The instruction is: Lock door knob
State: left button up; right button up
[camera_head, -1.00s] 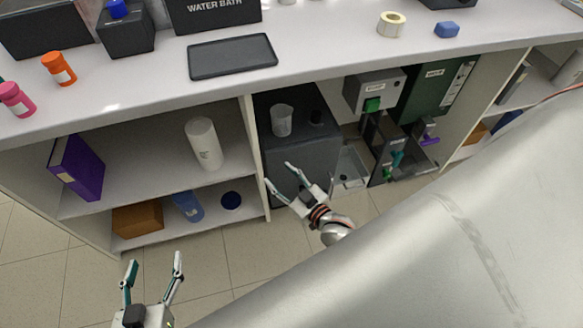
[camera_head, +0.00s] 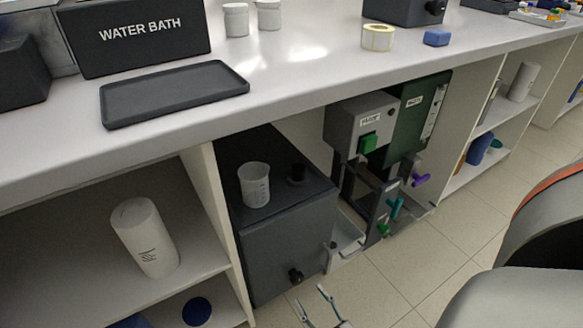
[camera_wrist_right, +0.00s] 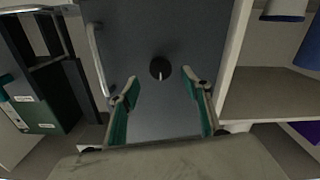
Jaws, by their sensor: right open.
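The dark grey cabinet (camera_head: 285,245) stands under the bench, with its door front facing me. A round black door knob (camera_head: 295,275) sits low on that front. In the right wrist view the knob (camera_wrist_right: 160,68) is near the centre, with a pale pointer mark slanting toward the picture's bottom. My right gripper (camera_head: 311,298) is open and empty at the bottom edge of the head view. In the wrist view its fingers (camera_wrist_right: 162,82) stand apart, either side of the knob in the picture; contact does not show. My left gripper is not in view.
A beaker (camera_head: 254,186) and a black knob stand on the cabinet top. A metal bar handle (camera_wrist_right: 97,60) runs along the door's left side in the wrist view. A rig with a green button (camera_head: 368,143) stands to the right. Shelf walls flank the cabinet; the floor in front is open.

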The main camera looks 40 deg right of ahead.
aim_at(299, 281)
jog(key=x, duration=0.7)
jog(key=shift+w+r+b, duration=0.15)
jog(key=shift+w+b, duration=0.2)
jog(key=c, duration=1.1)
